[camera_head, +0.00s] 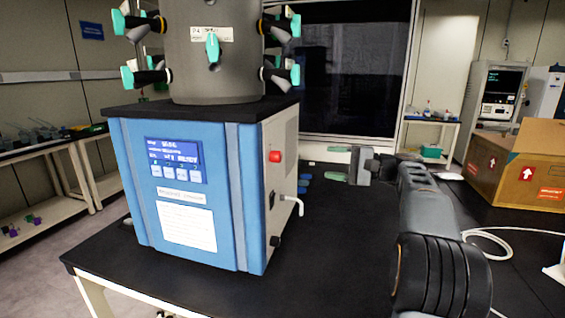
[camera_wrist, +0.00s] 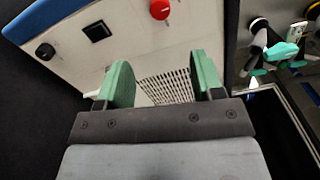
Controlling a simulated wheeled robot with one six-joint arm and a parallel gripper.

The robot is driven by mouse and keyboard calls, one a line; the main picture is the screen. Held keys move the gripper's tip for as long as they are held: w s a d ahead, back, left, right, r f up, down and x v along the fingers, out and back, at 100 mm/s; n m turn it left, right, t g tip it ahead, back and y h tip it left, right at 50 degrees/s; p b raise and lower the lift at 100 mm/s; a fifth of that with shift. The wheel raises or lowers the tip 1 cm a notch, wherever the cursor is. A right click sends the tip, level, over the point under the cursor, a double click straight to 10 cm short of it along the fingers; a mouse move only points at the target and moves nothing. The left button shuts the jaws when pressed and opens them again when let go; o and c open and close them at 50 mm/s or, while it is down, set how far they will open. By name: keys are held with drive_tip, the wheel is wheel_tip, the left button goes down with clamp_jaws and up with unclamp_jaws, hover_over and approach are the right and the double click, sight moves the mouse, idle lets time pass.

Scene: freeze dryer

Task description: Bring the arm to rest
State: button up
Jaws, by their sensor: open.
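My gripper (camera_head: 328,164) is open and empty, held out to the right of the freeze dryer (camera_head: 180,190) in the head view. Its two green fingers point left toward the dryer's grey side panel. The gripper also shows in the wrist view (camera_wrist: 163,82), with its fingers apart and the side panel's vent grille (camera_wrist: 168,88) beyond them. A red button (camera_head: 275,156) sits on that side panel; it also shows in the wrist view (camera_wrist: 160,9). The dryer has a blue front with a lit screen (camera_head: 174,160).
The dryer stands on a black-topped table (camera_head: 340,265). A grey chamber (camera_head: 214,60) with several teal-handled valves is on top of the dryer. An open cardboard box (camera_head: 515,172) and a white cable (camera_head: 490,240) lie at the right.

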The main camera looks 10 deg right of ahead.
wheel_tip(320, 180, down, 10)
drive_tip(key=d+m+h, duration=0.1)
drive_tip(key=m+h, duration=0.1)
drive_tip(key=h, duration=0.2)
drive_tip(key=s+a+f+g+h+p, duration=0.2)
drive_tip(key=s+a+f+g+h, duration=0.15)
drive_tip(key=f, duration=0.25)
drive_tip(key=s+a+n+g+h+p, duration=0.1)
drive_tip(key=s+a+n+h+p, duration=0.3)
drive_tip(key=s, duration=0.6)
drive_tip(key=s+a+n+g+h+p, duration=0.1)
drive_tip(key=s+a+n+h+p, duration=0.3)
drive_tip(key=s, duration=0.7)
drive_tip(key=shift+a+n, duration=1.1)
drive_tip(key=shift+a, duration=0.15)
drive_tip(key=shift+s, duration=0.1)
